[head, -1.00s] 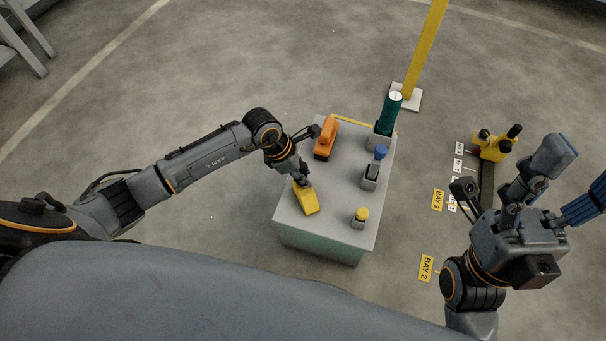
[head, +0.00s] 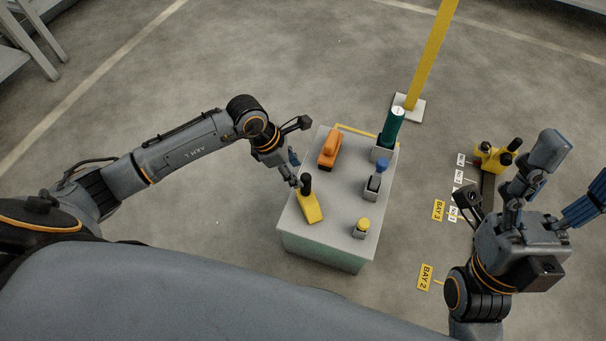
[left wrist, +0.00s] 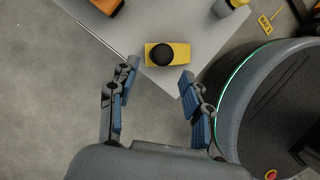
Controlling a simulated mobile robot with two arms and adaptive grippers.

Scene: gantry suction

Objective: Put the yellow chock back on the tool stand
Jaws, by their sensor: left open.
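The yellow chock (head: 308,208) with its black knob lies on the top of the grey tool stand (head: 335,232), near its left front edge. It also shows in the left wrist view (left wrist: 181,54), ahead of the fingertips. My left gripper (head: 293,171) is open and empty, just behind and above the chock, apart from it. In the left wrist view its two blue-padded fingers (left wrist: 158,80) are spread with nothing between them. My right gripper (head: 572,178) is at the right edge with its fingers apart and nothing seen between them.
The stand also holds an orange tool (head: 329,149), a dark green cylinder (head: 393,127), a blue-topped piece (head: 375,180) and a yellow-topped piece (head: 362,227). A yellow post (head: 431,55) rises behind. A yellow fixture with black knobs (head: 491,160) stands at right. Floor to the left is clear.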

